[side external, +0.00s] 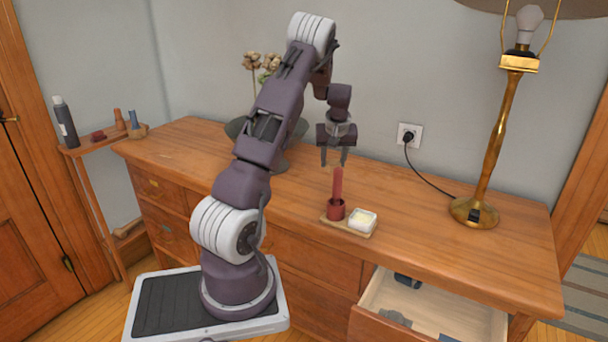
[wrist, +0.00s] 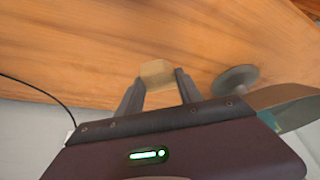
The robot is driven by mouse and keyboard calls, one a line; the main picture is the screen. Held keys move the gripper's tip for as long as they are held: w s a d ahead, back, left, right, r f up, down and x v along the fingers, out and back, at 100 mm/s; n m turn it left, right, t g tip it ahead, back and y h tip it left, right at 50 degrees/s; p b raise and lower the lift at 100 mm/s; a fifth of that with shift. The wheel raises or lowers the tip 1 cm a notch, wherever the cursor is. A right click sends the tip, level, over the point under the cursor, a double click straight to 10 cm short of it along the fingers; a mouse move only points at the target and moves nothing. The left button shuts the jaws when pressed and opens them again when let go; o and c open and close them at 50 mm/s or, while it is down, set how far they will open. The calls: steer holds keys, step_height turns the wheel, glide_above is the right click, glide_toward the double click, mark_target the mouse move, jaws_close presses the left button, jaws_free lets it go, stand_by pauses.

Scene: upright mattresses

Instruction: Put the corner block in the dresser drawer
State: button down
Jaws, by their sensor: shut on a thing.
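The corner block, a small tan wooden piece (wrist: 157,74), sits between my fingertips in the wrist view. My gripper (wrist: 157,88) is shut on it. In the side external view my gripper (side external: 334,160) points down above the dresser top, behind and above the red candle; I cannot make out the block there. The dresser drawer (side external: 380,326) at the lower right is pulled open. A dark object (side external: 407,281) and greyish items (side external: 395,317) lie inside it, with pale bare floor between them.
A red candle (side external: 338,186) stands in a red holder (side external: 336,209) beside a square white dish (side external: 362,221) on a small tray. A brass lamp (side external: 492,150) stands at the right, with its cord (side external: 430,178) running to the outlet. Dried flowers (side external: 252,62) stand behind my arm.

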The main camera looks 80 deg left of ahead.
steer(key=s+a+r+n+g, duration=0.1)
steer(key=s+a+n, duration=0.1)
steer(key=s+a, duration=0.4)
steer(key=shift+n, duration=0.3)
steer(key=f, duration=0.3)
steer(key=a+f, duration=0.1)
steer(key=f, duration=0.2)
steer(key=w+f, duration=0.1)
steer(key=f, duration=0.2)
steer(key=shift+a+f, duration=0.2)
steer(key=shift+f, duration=0.15)
steer(key=c, duration=0.8)
jaws_free()
steer(key=shift+f, duration=0.15)
